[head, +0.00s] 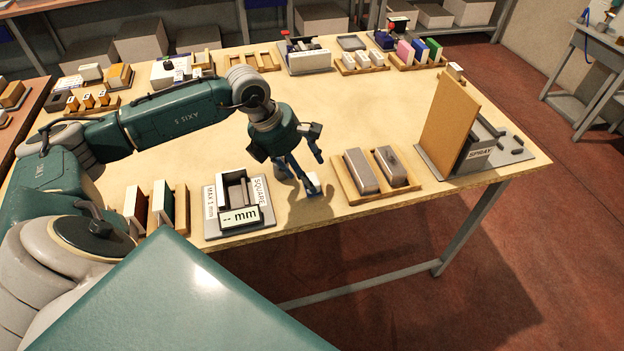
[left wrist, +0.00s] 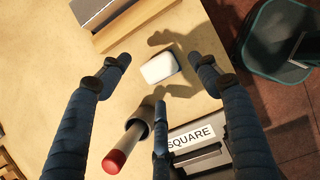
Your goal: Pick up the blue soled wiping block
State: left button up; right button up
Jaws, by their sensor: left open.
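A small white block (head: 313,182), which looks like the wiping block, lies on the table near the front edge. It also shows in the left wrist view (left wrist: 160,67), between my fingers. My right gripper is not in view.
The grey SQUARE gauge (head: 239,205) is left of the block. A wooden tray (head: 350,199) with two grey blocks is to its right. A dark cylinder with a red end (left wrist: 128,146) shows beside my fingers. The SPRAY stand (head: 477,156) is farther right. The table's middle is clear.

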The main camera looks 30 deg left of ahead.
aim_at(312, 179)
pick_arm(q)
jog(key=shift+p+x, duration=0.3)
jog(key=shift+x, duration=0.85)
jog(key=shift+w+d+f, duration=0.1)
jog(key=shift+w+f, duration=0.15)
jog(key=shift+f, duration=0.05)
jog(key=c, duration=1.3)
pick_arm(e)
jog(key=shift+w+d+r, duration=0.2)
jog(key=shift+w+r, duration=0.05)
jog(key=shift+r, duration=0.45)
pick_arm(q)
jog(key=shift+r, duration=0.1)
jog(key=shift+r, duration=0.35)
jog(key=shift+r+b, duration=1.95)
jog(key=shift+r, duration=7.7)
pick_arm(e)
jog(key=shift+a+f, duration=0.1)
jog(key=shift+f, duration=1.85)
